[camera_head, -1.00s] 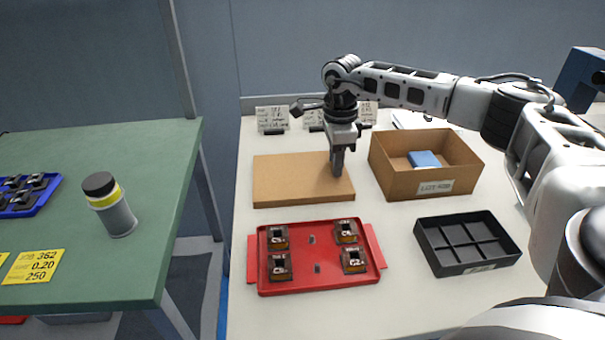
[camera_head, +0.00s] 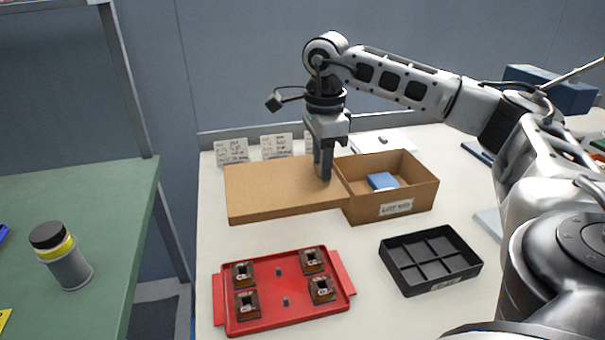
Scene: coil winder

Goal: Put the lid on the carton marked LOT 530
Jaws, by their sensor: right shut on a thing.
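The carton (camera_head: 420,202) is an open brown box right of centre, with a blue item (camera_head: 382,181) inside. The white label on its front seems to start with LOT; the number is too small to read surely. The lid (camera_head: 270,190) is a flat brown cardboard piece left of the carton. It appears raised off the table and level, its right end overlapping the carton's left side in the picture. My right gripper (camera_head: 325,178) points down and is shut on the lid near its right end. My left gripper is not in view.
A red tray (camera_head: 260,318) with several small coil parts lies in front of the lid. A black divided tray (camera_head: 432,262) sits front right. Small cards (camera_head: 232,152) stand behind the lid. A green table (camera_head: 110,215) with a yellow-banded canister (camera_head: 66,262) is at left.

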